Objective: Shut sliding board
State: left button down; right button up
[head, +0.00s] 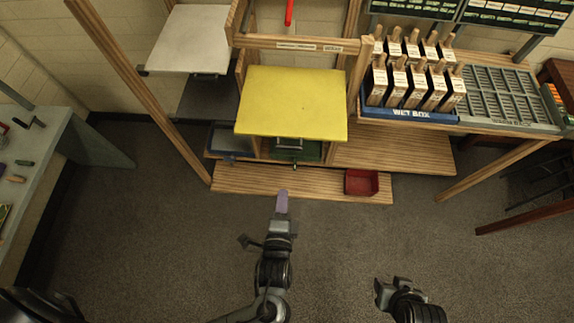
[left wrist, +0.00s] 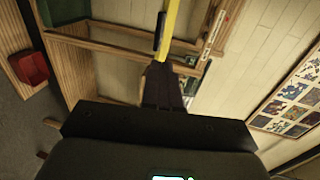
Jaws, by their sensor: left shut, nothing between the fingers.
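A yellow board (head: 292,104) juts out level from the wooden rack, with a handle (head: 288,143) on its front edge. In the left wrist view the yellow board (left wrist: 172,20) shows edge-on, with its dark handle (left wrist: 160,33). My left gripper (head: 282,203) is shut and empty, in front of and below the board's front edge in the head view. Its fingers also show in the left wrist view (left wrist: 163,85), pointing toward the handle; I cannot tell if they touch it. My right gripper (head: 391,290) is low at the right, away from the rack; its jaw state is unclear.
A white board (head: 190,38) juts out at the upper left. A red bin (head: 361,183) sits on the low wooden shelf (head: 250,180). A blue wet box (head: 410,113) with several wooden-handled tools stands at right. The floor in front is clear.

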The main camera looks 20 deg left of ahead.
pick_arm(q)
jog(key=b+x, duration=0.2)
jog(key=x, duration=1.2)
jog(key=shift+w+f, duration=0.2)
jog(key=shift+w, duration=0.1)
jog(key=shift+a, duration=0.15)
